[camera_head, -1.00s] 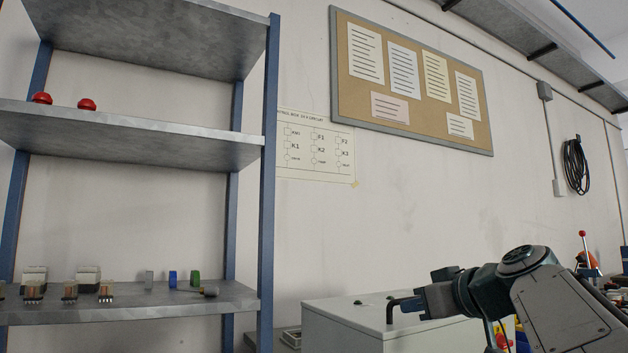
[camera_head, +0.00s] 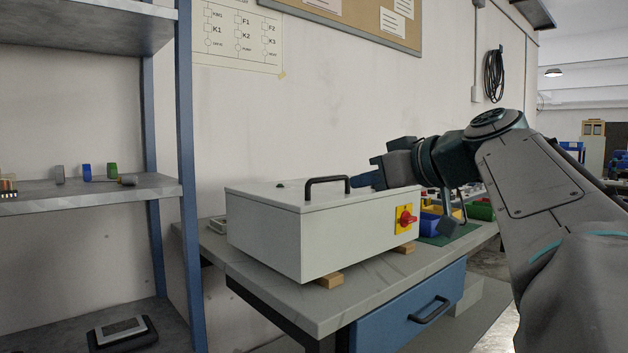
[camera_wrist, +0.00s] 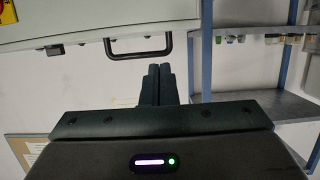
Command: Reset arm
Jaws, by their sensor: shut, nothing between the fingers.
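My gripper (camera_head: 362,180) is shut and empty. In the head view its fingers point left, beside the black handle (camera_head: 328,183) on top of the white control box (camera_head: 290,232); I cannot tell from this view how far apart they are. The box (camera_wrist: 90,18) fills the top left of that view. My arm reaches in from the right in the head view.
The box rests on wooden blocks on a grey workbench (camera_head: 333,309) with a blue drawer (camera_head: 410,312). A red rotary switch (camera_head: 406,218) is on its front. A blue-framed shelf (camera_head: 187,200) stands left. Blue and yellow bins (camera_head: 431,222) lie behind my wrist.

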